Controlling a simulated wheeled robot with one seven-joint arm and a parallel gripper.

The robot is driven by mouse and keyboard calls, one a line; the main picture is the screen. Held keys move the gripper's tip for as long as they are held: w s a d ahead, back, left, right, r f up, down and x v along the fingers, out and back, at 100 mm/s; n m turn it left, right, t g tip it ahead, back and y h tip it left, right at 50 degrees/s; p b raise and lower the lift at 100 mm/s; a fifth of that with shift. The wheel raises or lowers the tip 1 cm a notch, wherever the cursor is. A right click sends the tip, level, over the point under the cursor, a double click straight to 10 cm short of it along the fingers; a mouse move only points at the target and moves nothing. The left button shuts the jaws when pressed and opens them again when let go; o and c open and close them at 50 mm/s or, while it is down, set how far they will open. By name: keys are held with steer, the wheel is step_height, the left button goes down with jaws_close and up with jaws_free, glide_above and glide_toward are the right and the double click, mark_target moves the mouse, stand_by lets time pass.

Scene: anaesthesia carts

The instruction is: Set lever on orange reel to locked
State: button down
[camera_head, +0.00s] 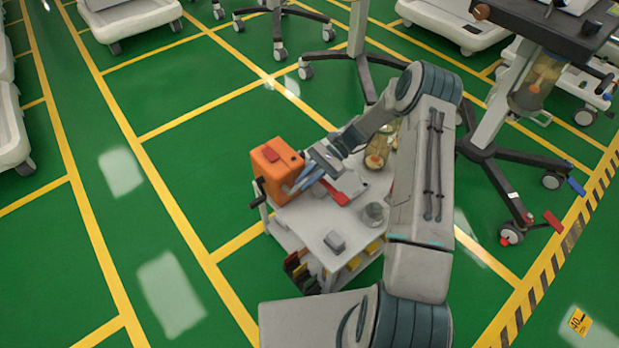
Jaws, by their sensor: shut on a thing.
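The orange reel (268,181) is a boxy unit at the left back corner of a small white cart. It has a red patch on its top and a black crank (258,192) on its left side. My gripper (293,188) comes from the right, with its bluish fingers against the reel's right-hand side. It is shut on the reel's lever, which the fingers hide, so I cannot tell the lever's position.
The white cart top (310,218) also carries a red-handled item (337,194), a glass jar (378,160), a round metal container (374,213) and a small grey block (334,241). A wheeled stand (490,150) is at right. Green floor is clear at left.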

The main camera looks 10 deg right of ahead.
stand_by(0.3)
steer(key=c, duration=1.7)
jaws_free()
steer(key=shift+r, duration=0.35)
steer(key=r+p, duration=0.1)
steer(key=r, duration=0.1)
steer(key=d+r+p, duration=0.1)
steer(key=r, duration=0.1)
steer(key=shift+s+r, duration=0.1)
steer(key=shift+r, duration=0.05)
steer(key=s+d+r+p, duration=0.2)
steer(key=s+d+r, duration=0.2)
steer(key=d, duration=0.5)
step_height(320, 180, up, 2)
steer(key=shift+d, duration=0.4)
steer(key=shift+s, duration=0.1)
